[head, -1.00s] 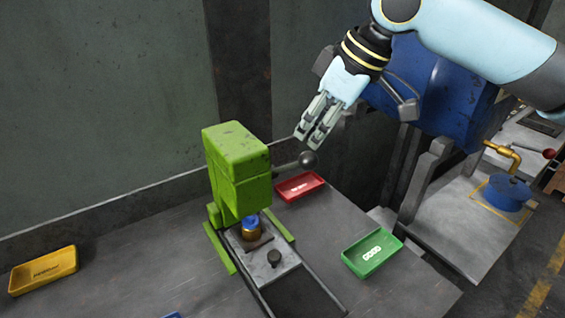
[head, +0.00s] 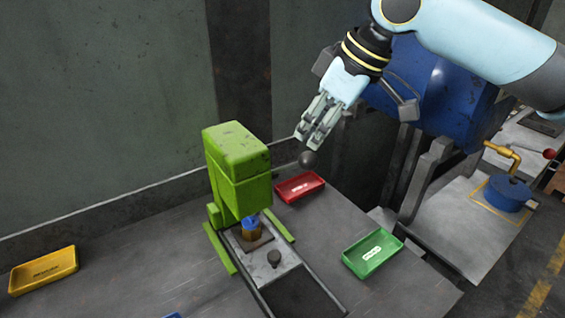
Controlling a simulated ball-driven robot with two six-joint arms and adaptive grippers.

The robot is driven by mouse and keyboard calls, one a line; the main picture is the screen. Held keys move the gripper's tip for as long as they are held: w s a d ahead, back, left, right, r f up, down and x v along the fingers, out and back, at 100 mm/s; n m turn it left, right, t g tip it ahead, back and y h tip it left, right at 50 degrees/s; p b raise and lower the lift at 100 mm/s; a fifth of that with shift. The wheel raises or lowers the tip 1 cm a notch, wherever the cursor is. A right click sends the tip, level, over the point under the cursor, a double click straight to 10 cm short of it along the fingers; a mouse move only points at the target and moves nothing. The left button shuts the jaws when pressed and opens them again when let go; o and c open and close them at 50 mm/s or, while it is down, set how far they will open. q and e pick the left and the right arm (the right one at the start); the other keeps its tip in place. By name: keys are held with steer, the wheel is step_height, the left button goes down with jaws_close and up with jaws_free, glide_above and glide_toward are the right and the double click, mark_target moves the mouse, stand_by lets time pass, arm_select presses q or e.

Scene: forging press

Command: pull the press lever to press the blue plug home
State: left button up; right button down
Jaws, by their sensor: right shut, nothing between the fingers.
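The green press (head: 238,165) stands upright on the dark table. The blue plug (head: 251,223) sits in a brass-coloured body under the press head, its top showing. The press lever ends in a dark ball knob (head: 308,159) to the right of the press. The lever's rod is mostly hidden from this view. My right gripper (head: 308,138) is shut and empty, with its fingertips just above the knob. I cannot tell whether they touch it. My left gripper is not in view.
A red tray (head: 300,195) lies below the knob, and a green tray (head: 350,262) lies to the right. A yellow tray (head: 43,283) is at the far left. A blue machine (head: 440,90) stands behind my right arm.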

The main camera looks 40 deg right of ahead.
mark_target(314, 159)
steer(key=shift+f+b, duration=0.55)
steer(key=shift+f, duration=0.6)
steer(key=shift+s, duration=0.15)
steer(key=shift+s+f, duration=0.45)
steer(key=shift+f, duration=0.3)
steer(key=shift+s+a+f, duration=0.1)
steer(key=shift+s+f, duration=0.3)
steer(key=shift+f, duration=0.25)
